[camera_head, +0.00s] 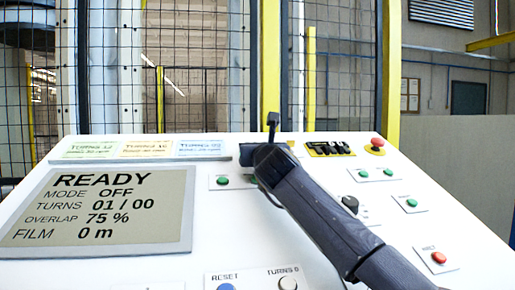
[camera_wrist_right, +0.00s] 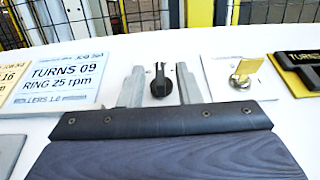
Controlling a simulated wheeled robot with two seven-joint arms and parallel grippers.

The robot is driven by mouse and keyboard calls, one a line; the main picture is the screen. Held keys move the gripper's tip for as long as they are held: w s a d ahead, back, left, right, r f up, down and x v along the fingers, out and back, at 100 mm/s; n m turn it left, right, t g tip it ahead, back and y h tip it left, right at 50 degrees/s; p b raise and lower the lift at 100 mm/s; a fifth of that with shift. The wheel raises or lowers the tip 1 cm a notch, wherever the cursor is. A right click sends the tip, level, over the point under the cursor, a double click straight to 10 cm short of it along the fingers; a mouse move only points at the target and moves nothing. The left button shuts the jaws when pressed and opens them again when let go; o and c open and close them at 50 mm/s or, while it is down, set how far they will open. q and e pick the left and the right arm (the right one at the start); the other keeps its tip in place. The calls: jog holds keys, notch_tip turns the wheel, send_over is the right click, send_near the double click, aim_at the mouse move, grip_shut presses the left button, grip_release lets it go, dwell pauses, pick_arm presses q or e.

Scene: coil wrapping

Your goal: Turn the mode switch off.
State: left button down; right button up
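The mode switch, seemingly the black rotary knob (camera_wrist_right: 160,82), shows in the right wrist view on the white console, with its handle pointing away from me. My right gripper (camera_wrist_right: 161,86) is open, with one grey finger on each side of the knob and a visible gap to it. In the head view my right gripper (camera_head: 271,150) is over the console's back edge, and its arm hides the knob. My left gripper is not in view.
Job cards (camera_head: 146,149) lie along the console's back left. A yellow-tagged key switch (camera_wrist_right: 243,80) is right of the knob. A black and yellow block (camera_head: 330,148), a red mushroom button (camera_head: 377,142) and several buttons are at right. A mesh fence stands behind.

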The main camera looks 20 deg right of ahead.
jog(key=shift+s, duration=0.1)
jog(key=b+v, duration=0.1)
jog(key=v, duration=0.6)
jog(key=shift+s+a+b, duration=0.1)
jog(key=shift+s+b, duration=0.25)
